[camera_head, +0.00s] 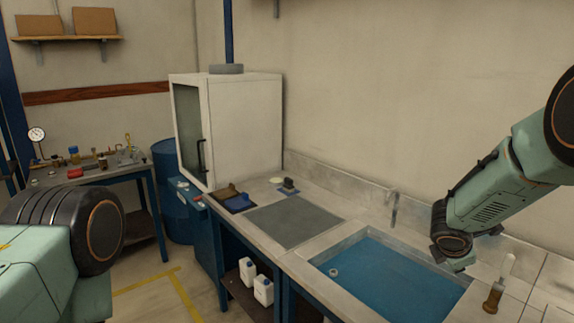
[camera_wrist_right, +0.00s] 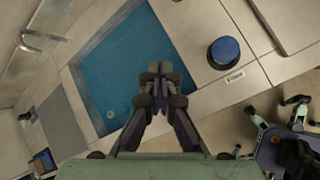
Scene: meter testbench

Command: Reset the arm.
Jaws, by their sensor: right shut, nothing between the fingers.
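My right arm (camera_head: 500,180) comes in from the right in the head view and reaches over the right side of the blue-bottomed sink (camera_head: 385,275). In the right wrist view my right gripper (camera_wrist_right: 160,72) is shut and empty, its fingertips together above the sink, which also shows there (camera_wrist_right: 125,62). My left arm (camera_head: 60,250) shows at the lower left of the head view as a green link and a dark round joint. My left gripper is out of view.
A faucet (camera_head: 394,206) stands behind the sink. A white cabinet (camera_head: 245,125) stands at the counter's far end. A small brown-handled item (camera_head: 493,298) stands right of the sink. A round blue-topped object (camera_wrist_right: 224,52) sits beside the sink. A cluttered table (camera_head: 115,177) stands at left.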

